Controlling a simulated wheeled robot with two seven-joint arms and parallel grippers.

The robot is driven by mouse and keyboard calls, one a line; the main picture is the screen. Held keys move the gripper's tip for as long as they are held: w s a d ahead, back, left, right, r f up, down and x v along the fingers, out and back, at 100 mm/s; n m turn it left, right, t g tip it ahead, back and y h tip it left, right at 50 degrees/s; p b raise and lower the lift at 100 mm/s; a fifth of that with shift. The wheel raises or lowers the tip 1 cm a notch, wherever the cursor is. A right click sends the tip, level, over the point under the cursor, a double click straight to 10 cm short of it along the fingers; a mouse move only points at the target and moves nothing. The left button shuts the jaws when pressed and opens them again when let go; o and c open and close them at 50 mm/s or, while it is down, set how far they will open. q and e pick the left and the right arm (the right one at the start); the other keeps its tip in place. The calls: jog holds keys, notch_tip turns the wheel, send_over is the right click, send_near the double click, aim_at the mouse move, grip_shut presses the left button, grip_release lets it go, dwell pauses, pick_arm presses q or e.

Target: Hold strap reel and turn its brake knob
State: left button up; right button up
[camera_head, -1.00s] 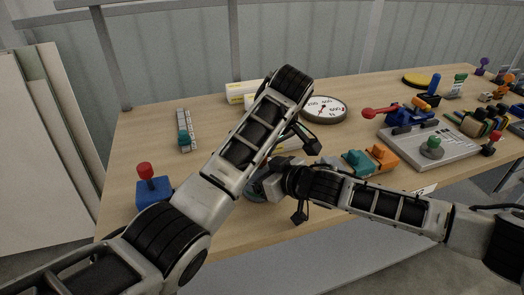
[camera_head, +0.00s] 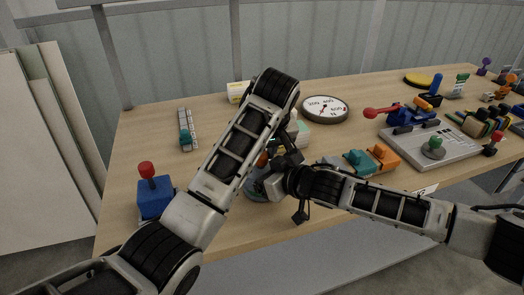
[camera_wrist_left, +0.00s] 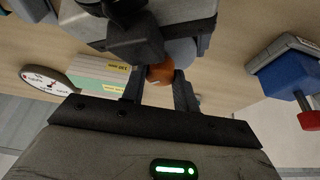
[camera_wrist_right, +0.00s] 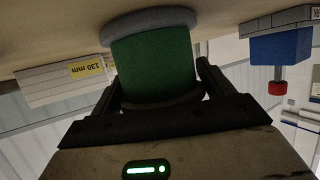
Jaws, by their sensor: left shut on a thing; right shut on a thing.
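The strap reel shows in the right wrist view as a green drum (camera_wrist_right: 155,68) with a grey flange (camera_wrist_right: 150,22). In the head view only a grey-green edge of it (camera_head: 254,189) shows, near the table's front edge, mostly behind my arms. My right gripper (camera_wrist_right: 160,82) is shut on the drum, one finger on each side. The orange brake knob (camera_wrist_left: 160,73) sits between the fingers of my left gripper (camera_wrist_left: 158,88), which is shut on it. The knob also shows in the head view (camera_head: 262,159), partly hidden by my left arm.
A blue block with a red knob (camera_head: 155,198) stands to the left. A grey strip with a teal part (camera_head: 186,130) lies behind it. A round dial (camera_head: 325,109) and labelled boxes (camera_wrist_left: 98,72) lie behind the reel. Teal and orange blocks (camera_head: 372,159) stand close on the right.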

pick_arm(q)
jog(key=o, duration=1)
notch_tip(320, 180, up, 10)
jog(key=shift+r, duration=0.1)
